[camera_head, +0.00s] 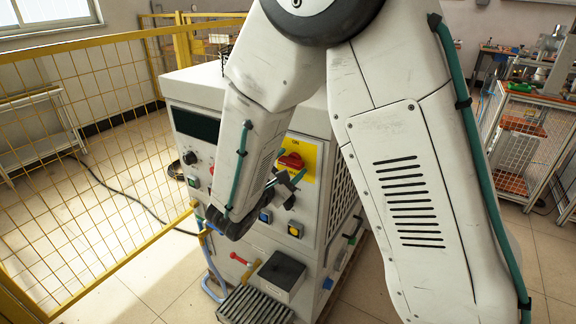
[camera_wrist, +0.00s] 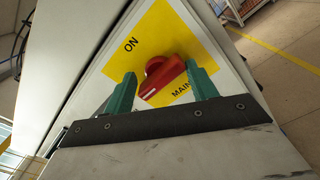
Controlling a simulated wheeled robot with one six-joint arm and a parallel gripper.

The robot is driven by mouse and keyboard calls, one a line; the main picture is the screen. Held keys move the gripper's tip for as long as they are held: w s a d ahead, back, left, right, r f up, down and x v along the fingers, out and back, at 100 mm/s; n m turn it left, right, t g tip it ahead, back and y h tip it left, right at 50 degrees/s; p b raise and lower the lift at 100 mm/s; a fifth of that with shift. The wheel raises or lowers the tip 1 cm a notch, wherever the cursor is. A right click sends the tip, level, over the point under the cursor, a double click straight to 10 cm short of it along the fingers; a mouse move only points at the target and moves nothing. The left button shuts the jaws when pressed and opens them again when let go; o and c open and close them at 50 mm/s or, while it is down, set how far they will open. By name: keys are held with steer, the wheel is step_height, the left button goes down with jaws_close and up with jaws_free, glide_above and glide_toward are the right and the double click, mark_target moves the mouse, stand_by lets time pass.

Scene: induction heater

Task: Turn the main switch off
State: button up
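The main switch is a red rotary knob (camera_head: 291,161) on a yellow plate (camera_head: 311,157) on the front of the white heater cabinet. In the wrist view the red knob (camera_wrist: 162,80) sits on the yellow plate (camera_wrist: 160,37), marked "ON" and "MAIN"; its handle lies slanted in the picture. My gripper (camera_wrist: 165,78) is open, with one teal finger on each side of the knob in the picture. I cannot tell whether either finger touches it. In the head view my gripper (camera_head: 288,180) is just below and in front of the knob, partly hidden by my arm.
A yellow mesh fence (camera_head: 90,90) stands at left. A roller rack (camera_head: 254,304) is below. A caged workbench (camera_head: 522,130) is at right.

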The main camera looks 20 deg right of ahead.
steer(key=c, duration=0.4)
steer(key=shift+w+r, duration=0.1)
steer(key=shift+a+r+n, duration=0.1)
steer(key=shift+n, duration=0.2)
